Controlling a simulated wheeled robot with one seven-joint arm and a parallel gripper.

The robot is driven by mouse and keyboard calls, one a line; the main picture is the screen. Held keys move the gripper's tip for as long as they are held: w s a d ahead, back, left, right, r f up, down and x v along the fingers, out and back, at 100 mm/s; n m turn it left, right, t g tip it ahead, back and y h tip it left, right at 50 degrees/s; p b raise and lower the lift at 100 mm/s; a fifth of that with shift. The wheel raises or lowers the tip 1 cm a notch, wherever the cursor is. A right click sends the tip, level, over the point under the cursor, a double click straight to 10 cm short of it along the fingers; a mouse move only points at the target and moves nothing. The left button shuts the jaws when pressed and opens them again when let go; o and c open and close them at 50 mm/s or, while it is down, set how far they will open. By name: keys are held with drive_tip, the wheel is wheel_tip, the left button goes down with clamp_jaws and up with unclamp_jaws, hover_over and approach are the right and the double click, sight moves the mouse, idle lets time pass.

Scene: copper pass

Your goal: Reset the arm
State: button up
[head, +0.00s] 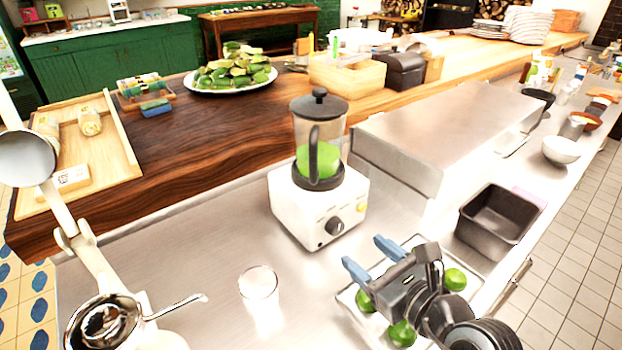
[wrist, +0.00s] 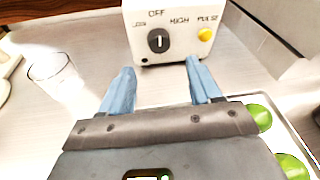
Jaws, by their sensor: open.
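My gripper (head: 368,258) is open and empty, its two blue fingers spread apart. In the head view it is at the lower right, above a white tray (head: 349,296) with several green limes (head: 402,333). In the wrist view my gripper (wrist: 158,90) points toward the front of the white blender base (wrist: 178,28), with nothing between the fingers. The white blender (head: 318,205) stands upright behind it, with green liquid in its lidded jug (head: 318,155). The fingers look apart from the blender.
A clear glass (head: 259,283) stands left of my gripper on the steel counter (head: 190,255). A metal juicer (head: 110,322) is at the lower left. A dark bin (head: 496,215) is at the right. A steel box (head: 450,125) stands behind. Open counter lies left of the blender.

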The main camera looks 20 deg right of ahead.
drive_tip(key=shift+s+a+f, duration=0.1)
drive_tip(key=shift+s+a, duration=0.15)
drive_tip(key=shift+s, duration=0.05)
drive_tip(key=s+a+m+y, duration=0.1)
drive_tip(key=s, duration=0.1)
drive_tip(key=s+a+m, duration=0.1)
drive_tip(key=s+m, duration=0.1)
drive_tip(key=s+a+m+y, duration=0.1)
drive_tip(key=s+a, duration=0.1)
drive_tip(key=shift+y, duration=0.3)
drive_tip(key=s+d+r+m+h, duration=0.1)
drive_tip(key=s+d+m+h, duration=0.1)
drive_tip(key=s+m, duration=1.1)
drive_tip(key=s+d+r+m+h, duration=0.1)
drive_tip(key=s+m+h, duration=0.2)
drive_tip(key=s+m, duration=1)
drive_tip(key=shift+d+r+m+b, duration=0.3)
drive_tip(key=shift+d+m, duration=0.1)
drive_tip(key=shift+m, duration=4.5)
drive_tip(key=shift+s, duration=0.1)
